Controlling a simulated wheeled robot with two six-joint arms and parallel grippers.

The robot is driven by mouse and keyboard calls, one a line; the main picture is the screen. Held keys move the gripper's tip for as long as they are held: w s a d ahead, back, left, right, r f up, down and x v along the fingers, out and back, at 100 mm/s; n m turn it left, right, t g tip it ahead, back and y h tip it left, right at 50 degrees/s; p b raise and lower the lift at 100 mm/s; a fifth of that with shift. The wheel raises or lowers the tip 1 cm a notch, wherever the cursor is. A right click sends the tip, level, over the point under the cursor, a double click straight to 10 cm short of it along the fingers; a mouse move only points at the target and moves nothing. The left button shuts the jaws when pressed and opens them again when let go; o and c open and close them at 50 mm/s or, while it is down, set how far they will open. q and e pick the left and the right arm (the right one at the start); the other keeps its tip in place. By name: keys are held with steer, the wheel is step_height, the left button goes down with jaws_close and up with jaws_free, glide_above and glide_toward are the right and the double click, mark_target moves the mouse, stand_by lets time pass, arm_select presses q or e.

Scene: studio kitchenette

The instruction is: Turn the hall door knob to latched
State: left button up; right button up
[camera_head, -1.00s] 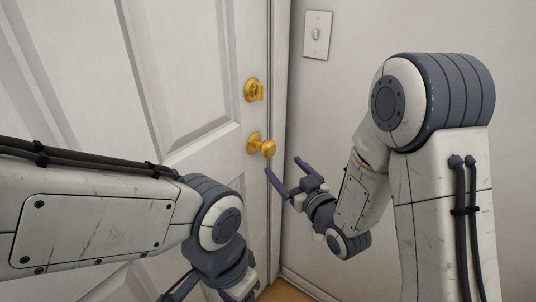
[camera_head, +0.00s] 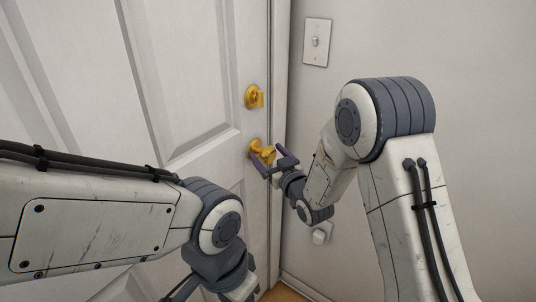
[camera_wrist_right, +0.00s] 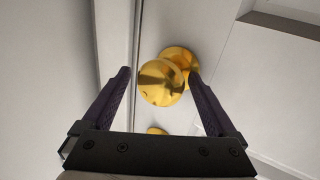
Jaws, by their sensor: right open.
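The round brass door knob (camera_head: 267,152) is on the right edge of the white hall door (camera_head: 195,85). My right gripper (camera_head: 268,160) is open at the knob, coming from the lower right.
A brass thumb-turn lock (camera_head: 255,96) sits above the knob. The white door frame (camera_head: 279,65) runs close on the right, then a bare wall with a light switch (camera_head: 317,42). A small white fitting (camera_head: 322,232) is low on the wall.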

steer(key=c, duration=1.3)
steer(key=shift+d+r+m, duration=0.1)
steer(key=shift+r+m, duration=0.05)
steer(key=shift+m, duration=0.15)
steer(key=shift+m+p, duration=0.4)
steer(key=shift+p, duration=0.2)
steer(key=m+g+p, duration=0.1)
steer(key=m+p, duration=0.1)
steer(key=shift+w+r+m+g+h, duration=0.1)
steer(key=shift+r+m+g+h, duration=0.1)
steer(key=shift+m+g+h, duration=0.15)
steer(key=m+g+p, duration=0.2)
steer(key=p, duration=0.2)
steer(key=shift+w+d+m, duration=0.1)
steer(key=shift+m, duration=0.15)
steer(key=shift+f+m+g+p, duration=0.2)
steer(key=shift+m+g+p, duration=0.35)
steer(key=shift+p, duration=0.55)
